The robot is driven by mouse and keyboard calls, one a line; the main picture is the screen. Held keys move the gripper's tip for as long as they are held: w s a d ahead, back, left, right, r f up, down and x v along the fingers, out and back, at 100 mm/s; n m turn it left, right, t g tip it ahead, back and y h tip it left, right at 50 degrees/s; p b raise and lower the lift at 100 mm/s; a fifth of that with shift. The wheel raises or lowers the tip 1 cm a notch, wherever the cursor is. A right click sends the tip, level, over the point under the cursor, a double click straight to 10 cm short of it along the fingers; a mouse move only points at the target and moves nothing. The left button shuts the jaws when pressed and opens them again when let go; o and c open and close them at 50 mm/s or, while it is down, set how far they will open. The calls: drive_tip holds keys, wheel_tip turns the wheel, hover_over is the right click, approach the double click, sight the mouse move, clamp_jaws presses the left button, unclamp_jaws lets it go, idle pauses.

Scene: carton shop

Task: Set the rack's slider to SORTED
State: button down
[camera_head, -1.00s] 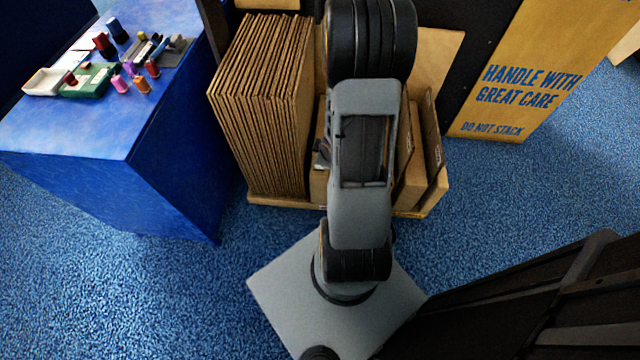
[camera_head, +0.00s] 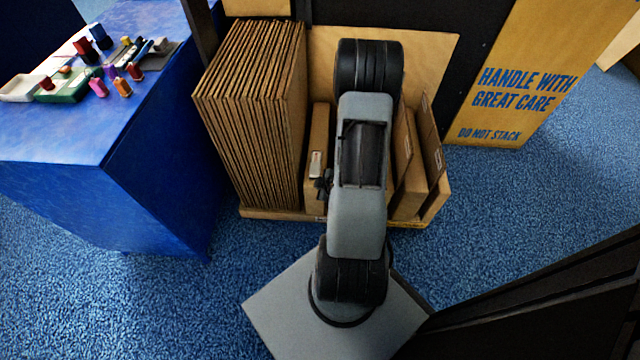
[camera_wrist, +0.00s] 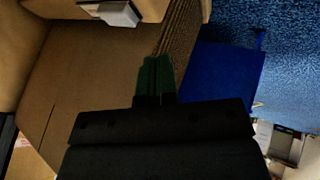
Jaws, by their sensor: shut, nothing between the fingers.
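The rack (camera_head: 270,214) is a low wooden tray holding upright cardboard, with its front rim facing me. I cannot make out a slider or the word SORTED in either view. A small pale piece (camera_head: 316,163) sits on a carton face left of my arm; I cannot tell what it is. My gripper shows in the wrist view (camera_wrist: 155,78) as two dark green fingers pressed together, with nothing between them. They are in front of cardboard, and I cannot tell if they touch it. In the head view my arm hides most of the gripper and the rack's middle.
A thick stack of cardboard sheets (camera_head: 250,120) fills the rack's left; thinner cartons (camera_head: 412,175) stand at its right. A blue table (camera_head: 60,190) with small coloured items is at left. A large "HANDLE WITH GREAT CARE" board (camera_head: 515,85) leans at back right.

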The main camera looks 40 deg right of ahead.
sight(315, 170)
drive_tip(key=b+x, duration=0.3)
drive_tip(key=x, duration=0.6)
drive_tip(key=shift+w+d+f+b, duration=0.1)
drive_tip(key=shift+f+b, duration=0.1)
drive_tip(key=shift+b, duration=0.15)
drive_tip(key=shift+w+d+r, duration=0.25)
drive_tip(key=shift+w+d, duration=0.45)
drive_tip(key=shift+d, duration=0.1)
drive_tip(key=shift+w+d, duration=0.5)
drive_tip(key=shift+w, duration=0.1)
